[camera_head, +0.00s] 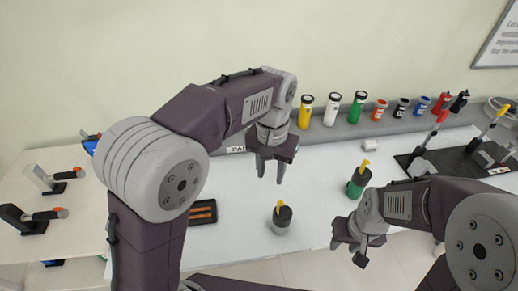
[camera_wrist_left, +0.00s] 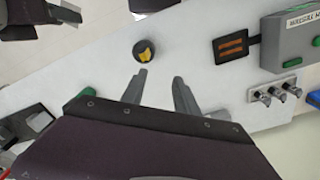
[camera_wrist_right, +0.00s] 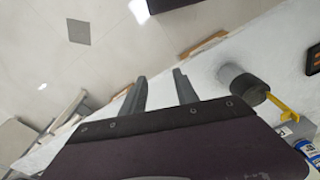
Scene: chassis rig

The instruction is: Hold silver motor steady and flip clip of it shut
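The silver motor (camera_head: 281,226) stands upright on the white table, with a dark top and a yellow clip (camera_head: 278,206) that sticks up from it. In the right wrist view the motor (camera_wrist_right: 238,82) lies right of the fingers, and its clip (camera_wrist_right: 284,106) juts out past the dark top. The left wrist view shows its top (camera_wrist_left: 146,51) beyond the fingertips. My left gripper (camera_head: 270,178) is open and empty, above and behind the motor. My right gripper (camera_head: 348,253) is open and empty, to the motor's right near the table's front edge.
A green motor (camera_head: 354,189) with a raised yellow clip stands right of the silver one. A dark tray (camera_head: 203,212) with orange strips lies to the left. Several coloured cylinders line the grey back ledge (camera_head: 345,131). Table around the silver motor is clear.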

